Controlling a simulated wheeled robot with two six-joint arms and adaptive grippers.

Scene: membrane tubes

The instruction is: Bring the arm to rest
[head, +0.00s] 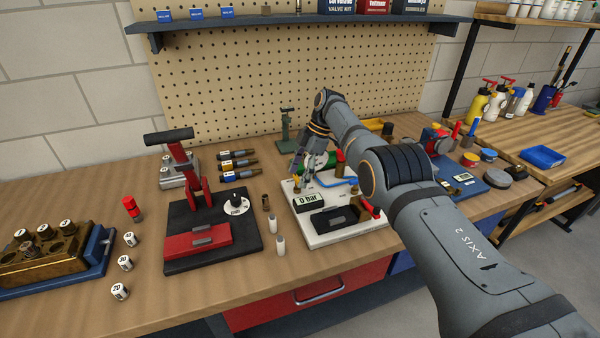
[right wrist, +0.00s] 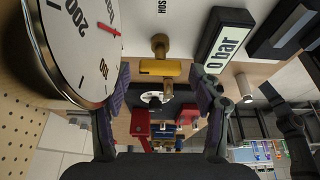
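My right gripper (head: 304,162) is above the back left part of a white test unit (head: 345,236) on the bench. In the right wrist view its two fingers (right wrist: 165,88) stand wide apart, with no object gripped between them. A yellow valve handle (right wrist: 160,68) on a brass stem shows beyond the fingertips; I cannot tell whether they touch it. The unit's display (head: 310,199) reads 0 bar. A large round gauge (right wrist: 75,45) is close beside one finger in the right wrist view. My left gripper is out of view.
A black and red lever press (head: 210,230) stands left of the unit. A brass block on a blue tray (head: 60,260) is at far left, with small white numbered cylinders nearby. Blue equipment (head: 465,185) lies right of my arm. A pegboard (head: 290,80) and shelf rise behind.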

